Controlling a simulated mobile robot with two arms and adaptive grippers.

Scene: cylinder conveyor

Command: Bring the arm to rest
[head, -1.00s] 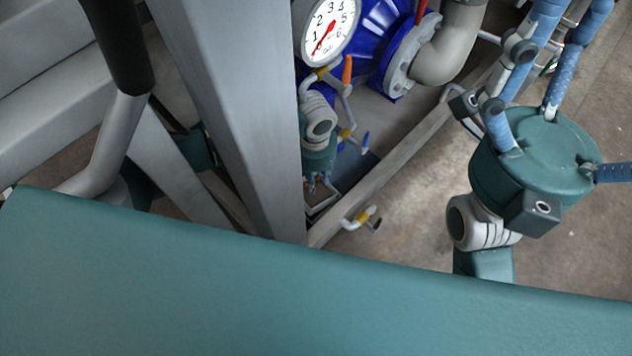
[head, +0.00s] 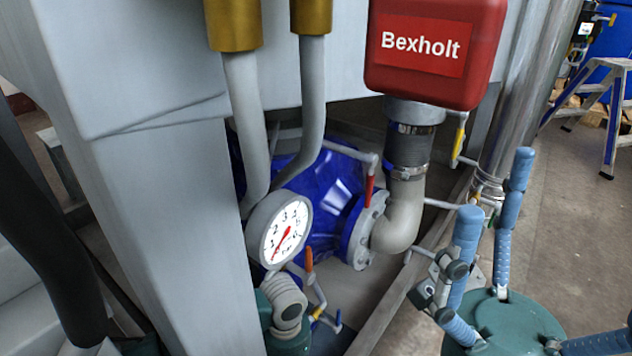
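My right gripper (head: 497,190) is at the lower right of the head view. Its round teal palm faces up, and its blue ribbed fingers stand apart with nothing between them. One finger reaches to the right edge of the picture, where its tip is cut off. My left gripper cannot be made out in this view. A ribbed white ring on a teal part (head: 285,303) shows at the lower middle, partly behind a grey post. I cannot tell what it belongs to.
A grey post (head: 165,220) stands left of a pressure gauge (head: 279,230) and a blue machine (head: 325,190). A red box marked Bexholt (head: 434,75) sits above a grey pipe (head: 400,215). A stepladder (head: 592,95) stands at the upper right. Open floor (head: 585,200) lies at the right.

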